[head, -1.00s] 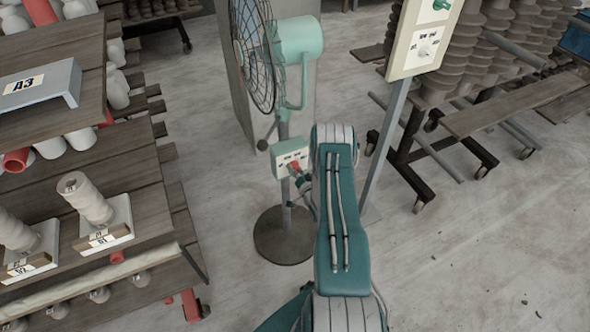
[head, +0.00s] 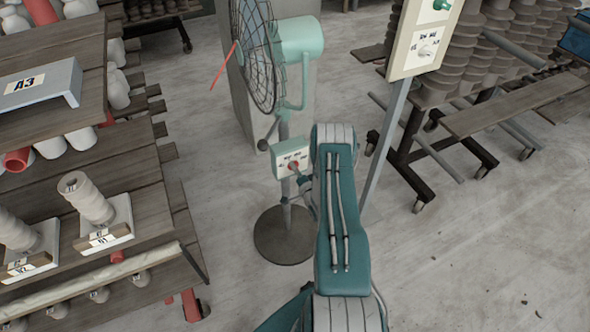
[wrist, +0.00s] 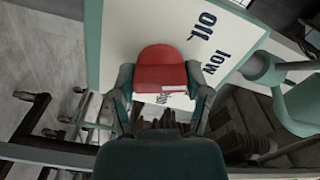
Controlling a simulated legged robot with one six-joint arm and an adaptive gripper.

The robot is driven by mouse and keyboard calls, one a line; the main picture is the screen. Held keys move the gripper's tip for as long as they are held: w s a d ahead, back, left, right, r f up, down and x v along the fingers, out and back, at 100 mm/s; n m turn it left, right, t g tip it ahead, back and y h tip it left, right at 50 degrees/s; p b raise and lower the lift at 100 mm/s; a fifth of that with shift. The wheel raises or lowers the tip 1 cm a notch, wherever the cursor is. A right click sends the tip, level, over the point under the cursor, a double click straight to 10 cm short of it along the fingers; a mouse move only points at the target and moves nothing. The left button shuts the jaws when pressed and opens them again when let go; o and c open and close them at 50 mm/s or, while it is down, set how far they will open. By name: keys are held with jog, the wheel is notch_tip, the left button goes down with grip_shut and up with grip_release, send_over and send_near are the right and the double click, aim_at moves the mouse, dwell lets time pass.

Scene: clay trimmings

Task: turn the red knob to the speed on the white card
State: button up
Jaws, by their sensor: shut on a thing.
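The red knob (head: 293,166) is on the front of the pale green control box (head: 278,160) on the fan's pole. In the wrist view, the red knob (wrist: 162,66) sits between the two fingers of my gripper (wrist: 161,84), which is shut on it. The box face (wrist: 135,30) reads "off" and "low" to the knob's upper right. Another label below the knob is mostly hidden. I cannot make out which speed the knob points to. I cannot identify a white card naming a speed.
The fan (head: 255,50) stands on a round base (head: 284,235), with a red ribbon (head: 224,66) stretched out to its left. A cream panel (head: 425,38) on a post stands to the right. Wooden shelves (head: 110,190) are at left, and wheeled racks (head: 470,150) at right.

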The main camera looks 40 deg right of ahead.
jog(key=shift+d, duration=0.15)
jog(key=o, duration=1.2)
jog(key=shift+d, duration=0.1)
jog(key=shift+c, duration=0.2)
jog(key=shift+s+a, duration=0.2)
jog(key=shift+s, duration=0.1)
jog(key=v, duration=1.1)
jog(key=shift+s, duration=0.2)
jog(key=shift+f, duration=0.15)
